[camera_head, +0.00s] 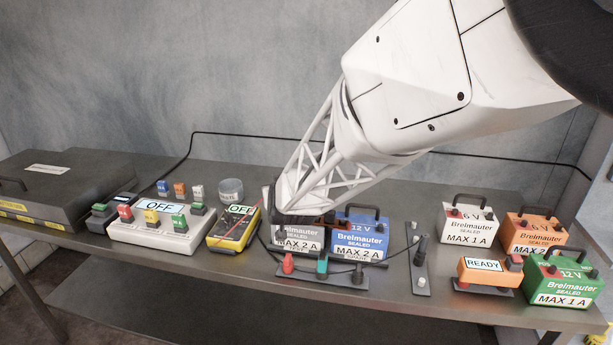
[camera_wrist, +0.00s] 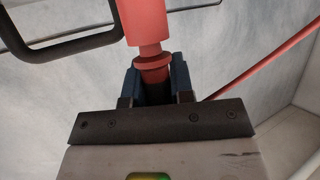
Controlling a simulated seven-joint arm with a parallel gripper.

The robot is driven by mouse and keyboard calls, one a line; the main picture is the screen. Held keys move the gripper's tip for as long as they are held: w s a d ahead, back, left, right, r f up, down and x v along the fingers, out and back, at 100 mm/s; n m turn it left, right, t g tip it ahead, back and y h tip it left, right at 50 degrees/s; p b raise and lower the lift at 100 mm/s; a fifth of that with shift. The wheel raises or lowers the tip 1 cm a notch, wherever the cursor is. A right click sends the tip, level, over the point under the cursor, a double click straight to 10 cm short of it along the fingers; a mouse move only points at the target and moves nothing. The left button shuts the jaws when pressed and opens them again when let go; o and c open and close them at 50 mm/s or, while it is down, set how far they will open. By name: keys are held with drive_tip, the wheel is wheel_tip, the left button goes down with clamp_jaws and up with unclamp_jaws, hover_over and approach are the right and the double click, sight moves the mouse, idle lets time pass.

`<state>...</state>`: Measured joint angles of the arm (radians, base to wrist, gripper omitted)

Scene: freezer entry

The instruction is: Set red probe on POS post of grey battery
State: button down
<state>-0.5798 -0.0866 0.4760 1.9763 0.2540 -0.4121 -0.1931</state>
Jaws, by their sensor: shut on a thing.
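The grey battery (camera_head: 298,242), marked MAX 2 A, stands on the bench, its top mostly hidden behind my gripper (camera_head: 288,212). Its POS post cannot be made out. In the wrist view my gripper (camera_wrist: 154,80) is shut on the red probe (camera_wrist: 146,25), its blue jaws on either side of the narrow part below a collar. The probe's far end runs out of the top of that view, so contact with a post cannot be told. A red lead (camera_wrist: 262,68) shows at right. A black handle (camera_wrist: 75,44) is at upper left; whose it is cannot be told.
A blue 12 V battery (camera_head: 360,240) stands close right of the grey one. A low bar with red, teal and dark knobs (camera_head: 322,277) lies in front. The yellow meter (camera_head: 232,232) is left; a black probe (camera_head: 422,251) stands right.

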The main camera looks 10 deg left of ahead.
drive_tip(key=shift+f, duration=0.85)
drive_tip(key=c, duration=0.9)
unclamp_jaws()
drive_tip(key=v, duration=0.7)
drive_tip(key=shift+s+r, duration=0.2)
drive_tip(key=shift+s, duration=0.1)
drive_tip(key=shift+d, duration=0.2)
